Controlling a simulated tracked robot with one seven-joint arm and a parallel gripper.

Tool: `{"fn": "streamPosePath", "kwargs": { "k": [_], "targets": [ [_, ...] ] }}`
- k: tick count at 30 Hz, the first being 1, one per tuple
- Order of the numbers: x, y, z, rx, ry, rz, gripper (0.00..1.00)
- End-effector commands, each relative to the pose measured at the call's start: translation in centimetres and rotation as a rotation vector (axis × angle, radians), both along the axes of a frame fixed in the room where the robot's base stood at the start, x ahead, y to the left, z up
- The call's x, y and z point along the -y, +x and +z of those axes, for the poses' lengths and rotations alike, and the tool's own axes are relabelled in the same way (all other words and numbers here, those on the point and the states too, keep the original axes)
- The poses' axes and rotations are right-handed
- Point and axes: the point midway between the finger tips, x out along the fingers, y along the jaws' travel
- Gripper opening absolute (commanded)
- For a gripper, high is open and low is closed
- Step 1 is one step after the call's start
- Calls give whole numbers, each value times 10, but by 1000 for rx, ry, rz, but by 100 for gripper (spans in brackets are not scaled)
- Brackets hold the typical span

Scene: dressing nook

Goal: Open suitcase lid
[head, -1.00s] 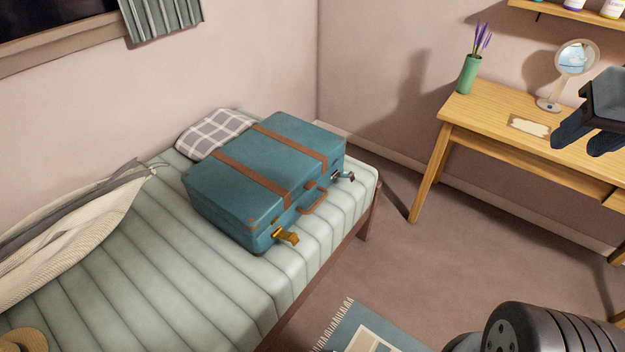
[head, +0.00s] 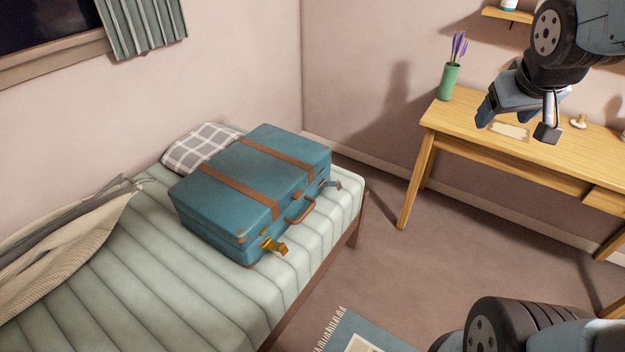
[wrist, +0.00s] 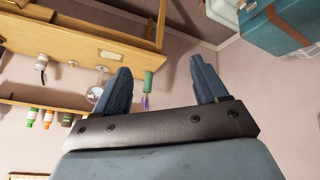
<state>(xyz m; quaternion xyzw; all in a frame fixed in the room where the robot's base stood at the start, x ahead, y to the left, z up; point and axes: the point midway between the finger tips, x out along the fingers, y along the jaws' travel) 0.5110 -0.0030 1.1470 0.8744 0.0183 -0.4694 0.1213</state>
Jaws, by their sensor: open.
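The suitcase (head: 233,190) is teal with two brown straps and a brown handle (head: 300,208). It lies flat on the bed with its lid down. A gold latch (head: 273,246) hangs out at its near front corner, and another latch (head: 331,185) sticks out at the far end of the front. My gripper (head: 486,118) is in the air to the right, in front of the desk and well apart from the suitcase. In the wrist view its two blue fingers (wrist: 165,82) are spread with nothing between them. Part of the suitcase (wrist: 280,22) shows there at the top right.
The bed (head: 90,285) has a checked pillow (head: 190,150) behind the suitcase and a crumpled blanket (head: 70,240) at left. The wooden desk (head: 470,125) bears a green vase (head: 449,82). Open floor (head: 365,265) lies between bed and desk; a rug (head: 350,335) is in front.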

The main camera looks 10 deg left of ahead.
Motion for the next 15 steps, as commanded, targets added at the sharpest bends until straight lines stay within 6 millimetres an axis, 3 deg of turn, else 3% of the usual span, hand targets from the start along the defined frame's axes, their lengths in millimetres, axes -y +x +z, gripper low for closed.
{"fn": "streamPosePath", "kwargs": {
  "k": [6,15],
  "targets": [
    [-9,67,-35,41,-80,136,72],
    [-35,141,-95,110,-133,358,72]
  ]
}}
